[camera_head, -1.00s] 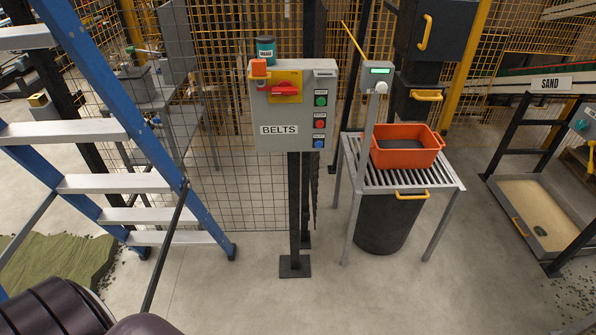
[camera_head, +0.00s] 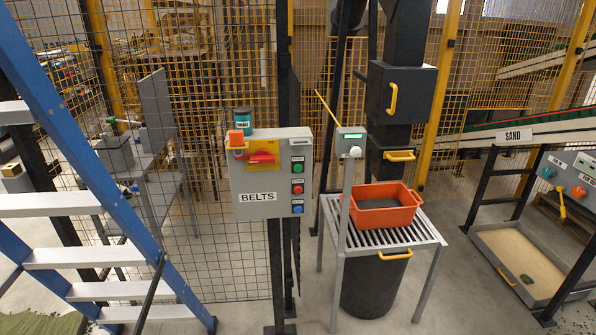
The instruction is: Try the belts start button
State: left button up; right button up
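The grey BELTS control box (camera_head: 270,180) stands on a dark post left of the picture's middle. On its right side are a green button (camera_head: 298,169), a red button (camera_head: 297,189) and a blue button (camera_head: 297,209), one above another. Their small labels are too blurred to read. A red rotary switch (camera_head: 262,157) sits on a yellow plate, with an orange block (camera_head: 237,138) at its upper left. Neither of my grippers shows in the head view.
A blue stepladder (camera_head: 95,180) stands close on the left. Right of the box, a grated stand (camera_head: 425,237) carries an orange tub (camera_head: 384,217). A teal tin (camera_head: 243,118) stands on the box. A SAND station (camera_head: 513,135) is at far right. Mesh fencing runs behind.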

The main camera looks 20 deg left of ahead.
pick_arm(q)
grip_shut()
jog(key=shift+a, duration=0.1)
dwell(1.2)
